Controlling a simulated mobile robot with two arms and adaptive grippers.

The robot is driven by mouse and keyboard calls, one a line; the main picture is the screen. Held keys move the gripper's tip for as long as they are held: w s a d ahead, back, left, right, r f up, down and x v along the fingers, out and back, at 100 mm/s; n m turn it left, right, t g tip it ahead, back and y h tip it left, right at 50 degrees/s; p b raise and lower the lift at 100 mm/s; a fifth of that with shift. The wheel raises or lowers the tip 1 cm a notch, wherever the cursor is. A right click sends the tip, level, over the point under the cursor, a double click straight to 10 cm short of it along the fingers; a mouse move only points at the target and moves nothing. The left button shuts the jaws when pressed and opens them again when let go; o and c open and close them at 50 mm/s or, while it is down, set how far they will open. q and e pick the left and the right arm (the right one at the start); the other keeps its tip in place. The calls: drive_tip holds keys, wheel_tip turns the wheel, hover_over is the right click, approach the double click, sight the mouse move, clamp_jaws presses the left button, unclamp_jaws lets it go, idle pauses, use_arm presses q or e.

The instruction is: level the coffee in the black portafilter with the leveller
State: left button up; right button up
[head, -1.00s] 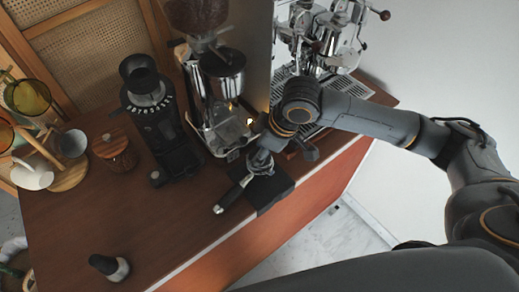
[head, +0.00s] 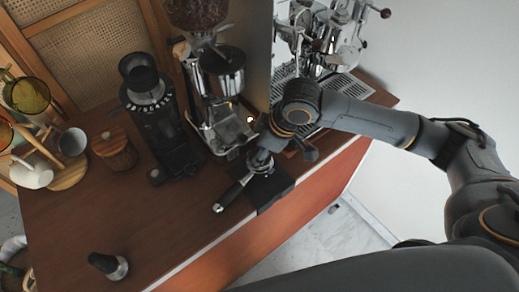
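The black portafilter (head: 230,196) lies on a black mat (head: 277,191) near the counter's front edge, its handle pointing to the lower left. My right gripper (head: 262,161) comes down from above over the portafilter's basket. The gripper's fingers and whatever is between them are mostly hidden by my wrist, so I cannot tell whether it holds the leveller. The coffee in the basket is hidden too. My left gripper is not in view.
A grinder (head: 217,95) and a smaller black grinder (head: 150,115) stand behind the mat. The espresso machine (head: 325,45) is at the back right. A wooden jar (head: 115,151) and cups on a wooden stand (head: 68,177) are at left. The front-left counter is mostly clear.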

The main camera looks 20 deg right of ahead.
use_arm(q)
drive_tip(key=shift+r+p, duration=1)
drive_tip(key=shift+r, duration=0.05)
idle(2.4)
